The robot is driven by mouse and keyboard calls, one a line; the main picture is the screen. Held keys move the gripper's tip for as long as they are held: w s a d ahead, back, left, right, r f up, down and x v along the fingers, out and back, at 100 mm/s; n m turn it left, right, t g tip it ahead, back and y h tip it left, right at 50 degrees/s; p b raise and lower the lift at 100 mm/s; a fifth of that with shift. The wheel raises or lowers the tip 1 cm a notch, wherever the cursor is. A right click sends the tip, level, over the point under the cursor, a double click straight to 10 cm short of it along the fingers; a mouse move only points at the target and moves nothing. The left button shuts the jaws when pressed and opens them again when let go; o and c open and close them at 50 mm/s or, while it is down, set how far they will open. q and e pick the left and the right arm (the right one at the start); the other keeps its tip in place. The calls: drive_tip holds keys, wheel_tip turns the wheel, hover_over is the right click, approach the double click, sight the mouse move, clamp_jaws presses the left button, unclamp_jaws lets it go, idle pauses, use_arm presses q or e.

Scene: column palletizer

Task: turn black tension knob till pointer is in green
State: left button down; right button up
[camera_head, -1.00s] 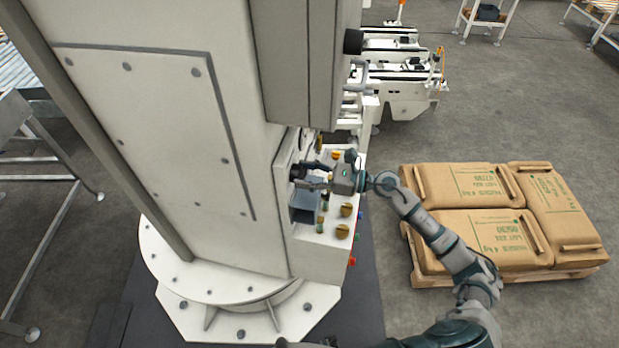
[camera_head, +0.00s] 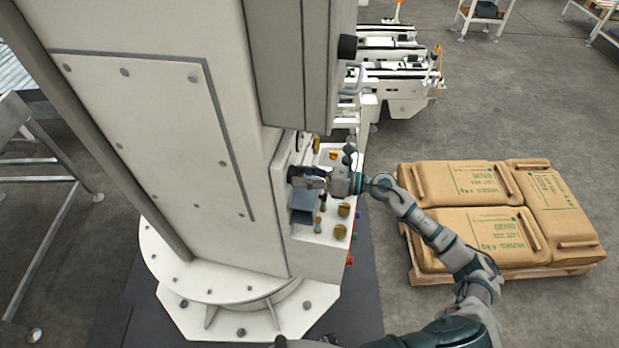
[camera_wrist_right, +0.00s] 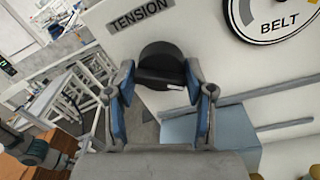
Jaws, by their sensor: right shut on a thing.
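The black tension knob (camera_wrist_right: 160,62) sits below a TENSION label (camera_wrist_right: 141,14) on the white panel in the right wrist view. My right gripper (camera_wrist_right: 160,88) has its blue-padded fingers on both sides of the knob and is shut on it. In the head view the right gripper (camera_head: 312,178) reaches the panel from the right and mostly hides the knob. A round BELT gauge (camera_wrist_right: 278,28) is cut off at the top right of the wrist view. My left gripper is not in view.
A blue-grey box (camera_head: 303,205) juts from the panel just below the gripper. Yellow knobs (camera_head: 340,232) and small buttons sit close by. A pallet of brown sacks (camera_head: 470,235) stands right of my right arm. A conveyor (camera_head: 400,75) lies behind.

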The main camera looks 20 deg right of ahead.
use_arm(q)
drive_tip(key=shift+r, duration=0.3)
use_arm(e)
drive_tip(key=shift+s+a+m, duration=0.15)
drive_tip(key=shift+a+m, duration=0.05)
drive_tip(key=shift+m, duration=0.3)
drive_tip(key=shift+f, duration=0.15)
drive_tip(key=o, duration=1)
drive_tip(key=shift+o, duration=0.7)
drive_tip(key=shift+a, duration=0.35)
drive_tip(key=shift+s+d, duration=0.25)
drive_tip(key=shift+d, duration=0.45)
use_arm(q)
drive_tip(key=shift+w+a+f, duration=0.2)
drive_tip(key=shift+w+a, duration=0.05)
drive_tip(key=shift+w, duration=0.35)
use_arm(e)
drive_tip(key=v, duration=1)
drive_tip(key=shift+s+r, duration=0.35)
drive_tip(key=shift+s, duration=0.1)
